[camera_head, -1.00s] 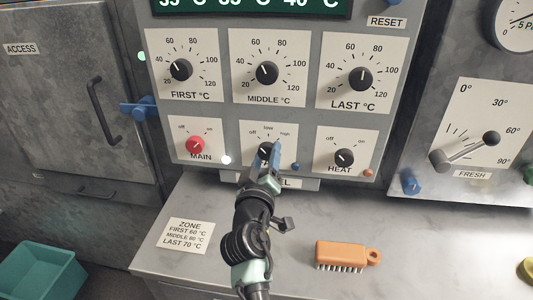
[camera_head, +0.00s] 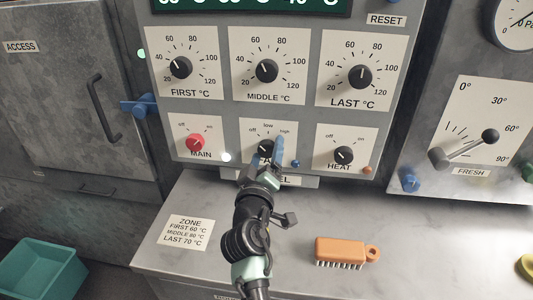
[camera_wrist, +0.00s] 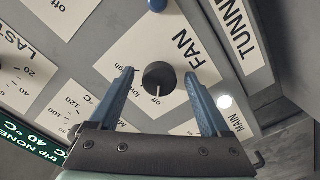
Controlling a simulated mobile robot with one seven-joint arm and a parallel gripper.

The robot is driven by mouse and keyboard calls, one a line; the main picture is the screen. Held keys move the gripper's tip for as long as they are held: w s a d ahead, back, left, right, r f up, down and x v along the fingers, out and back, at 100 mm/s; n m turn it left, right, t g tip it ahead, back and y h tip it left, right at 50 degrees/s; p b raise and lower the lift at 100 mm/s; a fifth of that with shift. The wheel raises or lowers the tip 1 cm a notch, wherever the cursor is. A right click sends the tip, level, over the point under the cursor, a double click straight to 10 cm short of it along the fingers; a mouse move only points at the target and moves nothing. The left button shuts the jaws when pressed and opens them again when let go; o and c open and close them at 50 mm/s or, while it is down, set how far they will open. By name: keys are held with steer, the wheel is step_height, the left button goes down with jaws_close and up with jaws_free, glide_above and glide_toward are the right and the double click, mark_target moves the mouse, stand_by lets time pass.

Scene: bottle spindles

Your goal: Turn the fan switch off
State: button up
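The fan switch is a black knob (camera_head: 265,147) on a white plate marked off, low and high, in the middle of the panel's lower row. It shows clearly in the wrist view (camera_wrist: 158,76), where its white pointer line points toward the word "off". My gripper (camera_head: 268,152) reaches up to the knob from below. Its two blue fingers are spread, one on each side of the knob, with gaps visible in the wrist view. The gripper partly covers the fan label in the head view.
A red MAIN knob (camera_head: 195,143) sits to the left and a black HEAT knob (camera_head: 344,155) to the right. Three temperature dials are above. An orange brush (camera_head: 341,251) and a zone note (camera_head: 187,232) lie on the grey counter below.

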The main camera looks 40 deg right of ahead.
steer(key=v, duration=1.3)
steer(key=shift+b, duration=0.3)
steer(key=shift+w+r, duration=0.1)
steer(key=w+a+r+m+t+y, duration=0.1)
steer(key=a+r+t+y, duration=0.15)
steer(key=a+r, duration=0.4)
steer(key=w+a+r+t+y, duration=0.1)
steer(key=a+r+t, duration=0.25)
steer(key=r, duration=0.65)
steer(key=w+a+r+m+t+y, duration=0.1)
steer(key=w+a+r+t, duration=0.15)
steer(key=a+r, duration=0.4)
steer(key=s+a+r+n+t+y+p, duration=0.1)
steer(key=s+a+r+t+y, duration=0.35)
steer(key=r, duration=0.55)
steer(key=s+a+r+n+t+y+p, duration=0.25)
steer(key=s+a+r+y, duration=0.3)
steer(key=r, duration=0.45)
step_height(320, 180, up, 12)
steer(key=p, duration=1.1)
steer(key=shift+d+f+m+h, duration=0.2)
steer(key=shift+m+h, duration=0.25)
